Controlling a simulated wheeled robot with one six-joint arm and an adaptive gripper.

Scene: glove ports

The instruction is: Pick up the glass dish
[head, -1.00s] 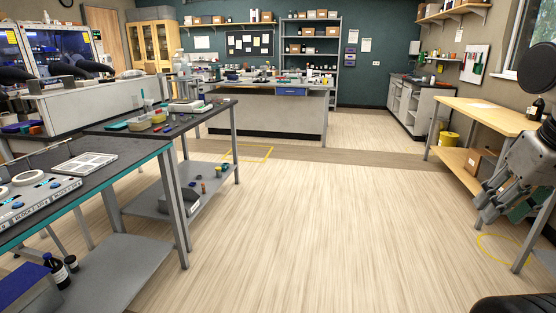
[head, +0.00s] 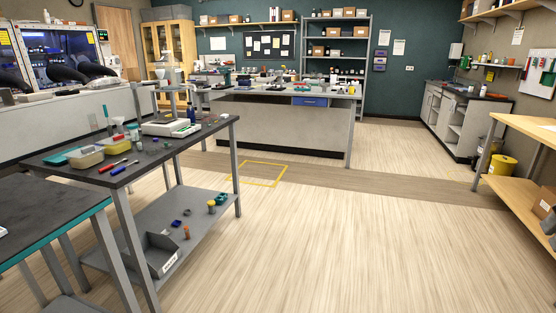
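I cannot make out a glass dish for certain in the head view. Small items stand on the dark-topped bench (head: 190,147) at the left, too small to tell apart clearly. Other small clutter covers the far island bench (head: 270,105), also too small to tell. My gripper is not in view.
A dark table (head: 45,222) is nearer left. A wooden bench (head: 528,124) stands right. The middle floor is clear.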

